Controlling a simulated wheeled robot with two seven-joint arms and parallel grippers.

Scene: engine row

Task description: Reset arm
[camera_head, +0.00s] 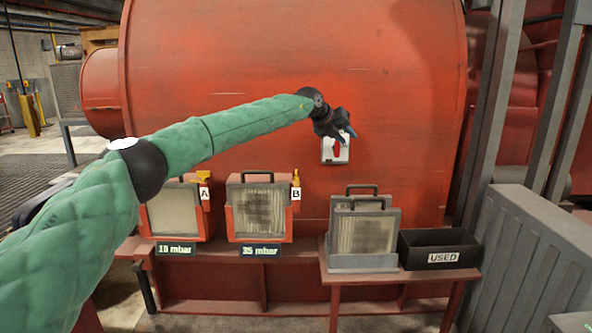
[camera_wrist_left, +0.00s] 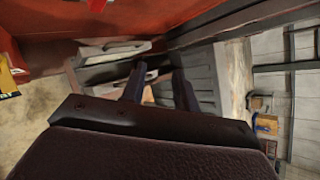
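My left arm, in a green padded sleeve, reaches in from the left in the head view. Its dark gripper (camera_head: 346,134) is in front of the red machine wall (camera_head: 290,80), at the upper part of a small white plate with a red switch or handle (camera_head: 337,150). I cannot tell whether it touches the plate. In the left wrist view the two fingers of this gripper (camera_wrist_left: 160,88) stand apart with nothing between them. My right gripper is not in view.
Framed filter panels sit in red holders marked A (camera_head: 175,212) and B (camera_head: 259,210), with yellow handles beside them. More framed panels (camera_head: 362,232) stand on a red table next to a black bin marked USED (camera_head: 438,248). A grey ribbed cabinet (camera_head: 535,265) fills the right.

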